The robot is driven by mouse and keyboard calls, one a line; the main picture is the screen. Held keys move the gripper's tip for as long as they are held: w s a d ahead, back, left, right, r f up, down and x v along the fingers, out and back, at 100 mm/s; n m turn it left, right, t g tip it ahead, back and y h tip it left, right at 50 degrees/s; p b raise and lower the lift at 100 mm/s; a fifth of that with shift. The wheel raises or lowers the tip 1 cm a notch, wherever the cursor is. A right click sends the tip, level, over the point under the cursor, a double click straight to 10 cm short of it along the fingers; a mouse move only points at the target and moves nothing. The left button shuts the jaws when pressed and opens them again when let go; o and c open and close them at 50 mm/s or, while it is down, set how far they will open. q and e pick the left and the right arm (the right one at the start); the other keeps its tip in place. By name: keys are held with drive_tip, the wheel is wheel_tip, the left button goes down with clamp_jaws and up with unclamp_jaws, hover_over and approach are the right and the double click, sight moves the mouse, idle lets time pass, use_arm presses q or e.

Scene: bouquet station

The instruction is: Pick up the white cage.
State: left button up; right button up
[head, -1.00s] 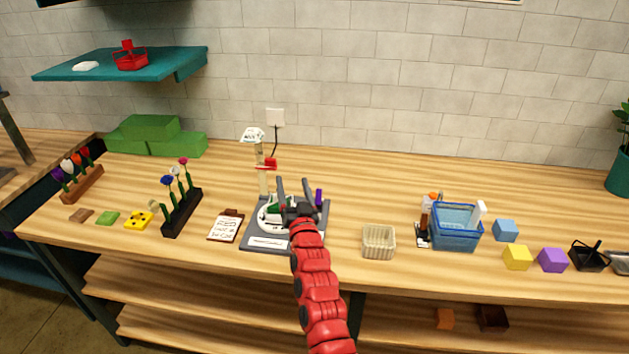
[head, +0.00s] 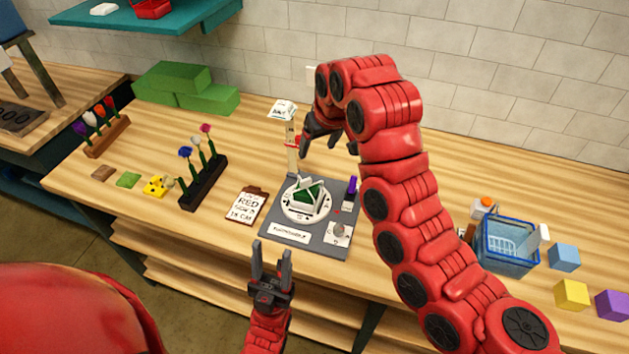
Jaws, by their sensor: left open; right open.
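A white frame around a green block, which looks like the white cage (head: 297,197), sits on the white round plate (head: 298,217) of the grey station (head: 282,244). My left gripper (head: 271,251) is open and empty, in front of the station's near edge and apart from the cage. My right gripper (head: 328,146) is open, behind and above the station, with its arm arching in from the right. No gripper touches the cage.
A clipboard (head: 246,206) and a black flower rack (head: 204,187) stand left of the station. A purple piece (head: 352,188) stands on its right side. A post with a white card (head: 284,109) rises behind. A blue basket (head: 507,262) is at the right.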

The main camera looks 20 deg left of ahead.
approach(306, 179)
drive_tip(key=p+x, duration=0.4)
drive_tip(key=x, duration=0.2)
drive_tip(key=shift+a+f, duration=0.1)
drive_tip(key=shift+f, duration=0.3)
drive_tip(key=shift+w+a+f+p, duration=0.25)
drive_tip(key=shift+f+p, duration=0.1)
drive_tip(key=shift+f, duration=0.45)
clamp_jaws()
